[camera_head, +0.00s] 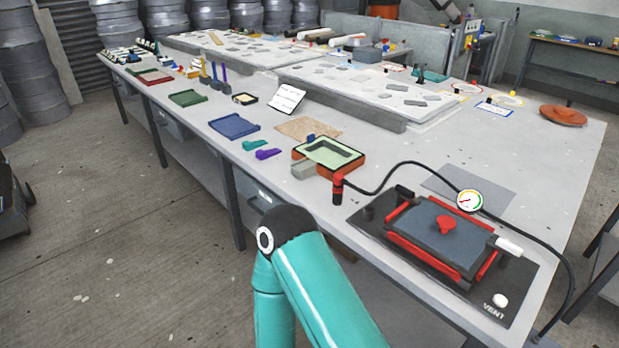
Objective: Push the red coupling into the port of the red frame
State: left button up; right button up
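The red coupling (338,189), with black bands, stands upright at the end of a black hose near the table's front edge. It is beside the front corner of an orange-red tray and apart from the red frame. The red frame (407,247) lies on a dark board at the right, around a grey slab (438,232). A red fitting (446,225) stands on the slab; I cannot tell whether it is the port. Neither gripper shows. One teal arm link pair of mine fills the lower middle, its fingers out of view.
The black hose (408,163) arcs behind the frame and down the right edge. A round gauge (469,201) stands behind the slab, and a white handle (509,246) is at right. The orange-red tray (357,163), a grey block (304,170) and small coloured moulds lie left.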

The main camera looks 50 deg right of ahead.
aim_at(339, 183)
jog(key=u, duration=0.2)
jog(key=i, duration=2.6)
jog(key=u, duration=1.25)
jog(key=i, duration=0.15)
jog(key=z, duration=3.2)
jog(key=i, duration=0.25)
jog(key=z, duration=2.1)
